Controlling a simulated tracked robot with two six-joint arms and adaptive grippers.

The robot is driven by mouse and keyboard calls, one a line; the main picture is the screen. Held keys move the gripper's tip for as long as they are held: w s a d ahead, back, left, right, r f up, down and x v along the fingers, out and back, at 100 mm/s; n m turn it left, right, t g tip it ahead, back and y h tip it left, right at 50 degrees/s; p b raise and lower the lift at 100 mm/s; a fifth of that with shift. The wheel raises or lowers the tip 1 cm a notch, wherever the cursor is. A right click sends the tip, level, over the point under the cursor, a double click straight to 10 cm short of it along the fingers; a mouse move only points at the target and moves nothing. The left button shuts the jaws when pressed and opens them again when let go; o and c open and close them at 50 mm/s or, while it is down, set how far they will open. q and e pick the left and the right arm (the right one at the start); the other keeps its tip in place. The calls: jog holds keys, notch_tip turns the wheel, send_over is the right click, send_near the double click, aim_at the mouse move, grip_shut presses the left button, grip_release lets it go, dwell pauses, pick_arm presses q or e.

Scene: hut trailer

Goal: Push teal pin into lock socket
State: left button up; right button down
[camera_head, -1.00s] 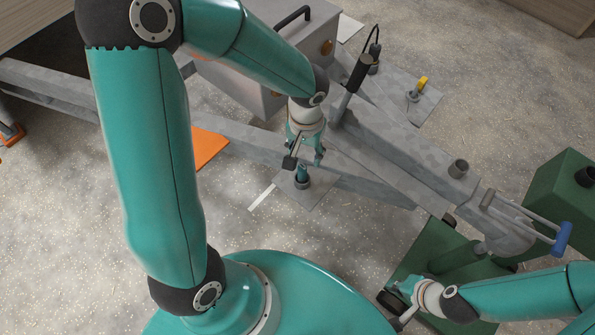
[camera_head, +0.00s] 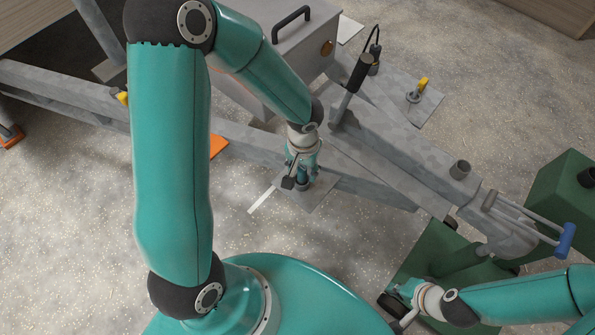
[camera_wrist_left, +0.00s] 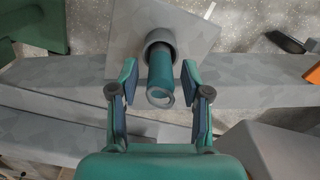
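The teal pin (camera_wrist_left: 160,72) stands in the dark round lock socket (camera_wrist_left: 158,40) on a grey plate (camera_wrist_left: 190,30). In the left wrist view a good part of the pin, with a hollow ring-shaped end, sticks out towards me. My left gripper (camera_head: 301,176) is over the pin in the head view and mostly hides it. In the left wrist view my left gripper (camera_wrist_left: 158,78) is open, one finger on each side of the pin with gaps between. My right gripper (camera_head: 400,298) is at the lower right, by a dark wheel; its fingers are too small to read.
Grey trailer beams (camera_head: 400,165) run beside the plate. A grey box (camera_head: 285,50) with a black handle stands behind. A blue-handled bar (camera_head: 564,240) and a green unit (camera_head: 445,260) are at the right. Another plate carries a yellow-topped pin (camera_head: 422,84). Open floor lies left of the plate.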

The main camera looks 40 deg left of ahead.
pick_arm(q)
grip_shut()
jog(key=shift+r, duration=0.1)
